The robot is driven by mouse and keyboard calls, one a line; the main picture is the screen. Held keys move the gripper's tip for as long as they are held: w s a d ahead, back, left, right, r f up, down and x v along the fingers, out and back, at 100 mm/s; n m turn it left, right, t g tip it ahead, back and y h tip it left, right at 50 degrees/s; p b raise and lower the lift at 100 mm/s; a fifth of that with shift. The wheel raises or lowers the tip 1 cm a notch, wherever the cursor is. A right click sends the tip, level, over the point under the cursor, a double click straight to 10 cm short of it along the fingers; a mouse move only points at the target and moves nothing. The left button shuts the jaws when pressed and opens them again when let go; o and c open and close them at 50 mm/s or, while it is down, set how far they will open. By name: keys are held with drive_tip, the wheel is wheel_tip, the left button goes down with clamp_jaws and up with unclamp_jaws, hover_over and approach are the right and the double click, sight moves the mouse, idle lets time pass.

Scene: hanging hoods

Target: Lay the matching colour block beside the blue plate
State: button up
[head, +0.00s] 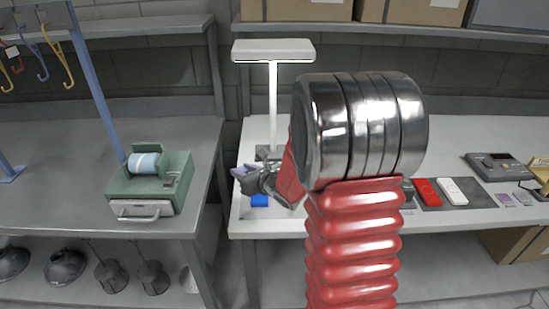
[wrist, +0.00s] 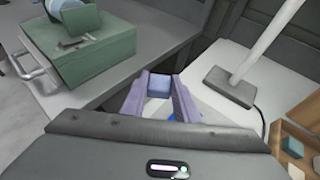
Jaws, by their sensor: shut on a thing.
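My gripper (wrist: 159,98) has lavender fingers and is shut on a small blue block (wrist: 158,84) at the fingertips. In the head view my gripper (head: 244,173) is above the left end of the right-hand table, and I cannot make out the block clearly there. A bright blue patch (head: 260,200) lies on that table just below my gripper; it may be the blue plate. In the wrist view a bit of bright blue (wrist: 172,117) shows between and beneath the fingers, mostly hidden by my gripper body.
A white lamp (head: 273,50) stands on the right table behind my gripper; its dark base (wrist: 230,86) is close on the right. A green box (head: 152,182) sits on the left table, across a gap. A dark mat (head: 475,204) holds red and white items.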

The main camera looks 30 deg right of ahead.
drive_tip(key=s+a+n+y, duration=0.1)
drive_tip(key=s+a, duration=0.1)
drive_tip(key=a, duration=0.5)
drive_tip(key=s+a+n+y, duration=0.1)
drive_tip(key=s+a, duration=0.2)
drive_tip(key=a, duration=0.5)
drive_tip(key=shift+f+n+g+y, duration=0.25)
drive_tip(key=shift+n+g+y, duration=0.05)
drive_tip(key=shift+y, duration=0.1)
